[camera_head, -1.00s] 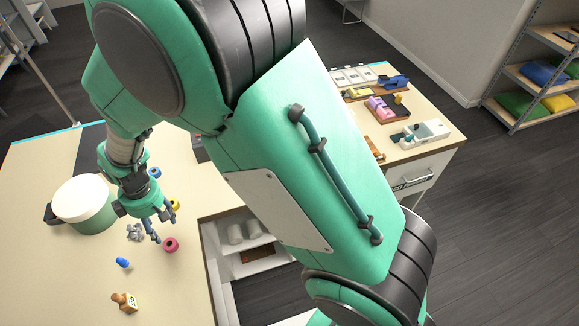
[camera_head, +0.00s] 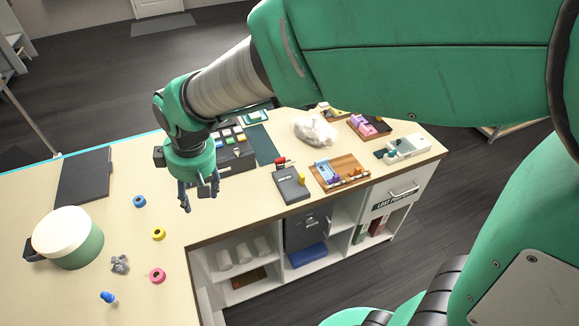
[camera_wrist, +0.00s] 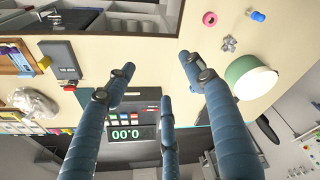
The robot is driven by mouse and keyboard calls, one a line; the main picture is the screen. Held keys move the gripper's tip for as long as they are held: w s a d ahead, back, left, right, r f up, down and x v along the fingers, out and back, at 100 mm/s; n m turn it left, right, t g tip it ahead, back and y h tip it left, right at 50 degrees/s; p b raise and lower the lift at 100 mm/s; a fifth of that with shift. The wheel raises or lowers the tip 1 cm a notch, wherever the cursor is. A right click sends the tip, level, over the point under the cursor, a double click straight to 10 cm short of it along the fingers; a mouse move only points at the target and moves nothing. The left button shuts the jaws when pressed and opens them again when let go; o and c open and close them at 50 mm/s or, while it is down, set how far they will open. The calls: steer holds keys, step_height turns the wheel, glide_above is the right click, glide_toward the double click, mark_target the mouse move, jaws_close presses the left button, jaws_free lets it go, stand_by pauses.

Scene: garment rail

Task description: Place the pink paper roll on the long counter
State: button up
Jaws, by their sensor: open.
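The pink paper roll (camera_head: 157,275) is a small ring with a dark hole, lying on the left part of the L-shaped cream counter. It also shows in the wrist view (camera_wrist: 209,19), near the top edge. The long counter (camera_head: 268,205) runs right from the corner and has open shelves below it. My gripper (camera_head: 198,203) is open and empty, its fingers pointing down above the counter near the inner corner, apart from the pink roll. In the wrist view my gripper (camera_wrist: 160,75) shows three spread fingers with nothing between them.
A yellow roll (camera_head: 158,233), a blue roll (camera_head: 139,201), a grey crumpled lump (camera_head: 120,264) and a lidded green pot (camera_head: 72,240) are near the pink roll. A cash register (camera_head: 235,155), grey box (camera_head: 291,186) and wooden tray (camera_head: 340,172) stand along the long counter.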

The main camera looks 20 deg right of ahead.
steer(key=s+d+r+m+t, duration=0.1)
steer(key=s+d+r+m, duration=0.3)
steer(key=s+d, duration=0.5)
steer(key=s+d+r+m+t+h, duration=0.1)
steer(key=s+d+r+m, duration=0.4)
steer(key=d, duration=0.8)
steer(key=s+r+t, duration=0.1)
steer(key=s+r, duration=0.1)
steer(key=s, duration=0.2)
steer(key=shift+s+d+r+m+h, duration=0.15)
steer(key=shift+s+d+m+h, duration=0.15)
steer(key=shift+d, duration=0.1)
step_height(320, 180, down, 8)
steer(key=b, duration=0.8)
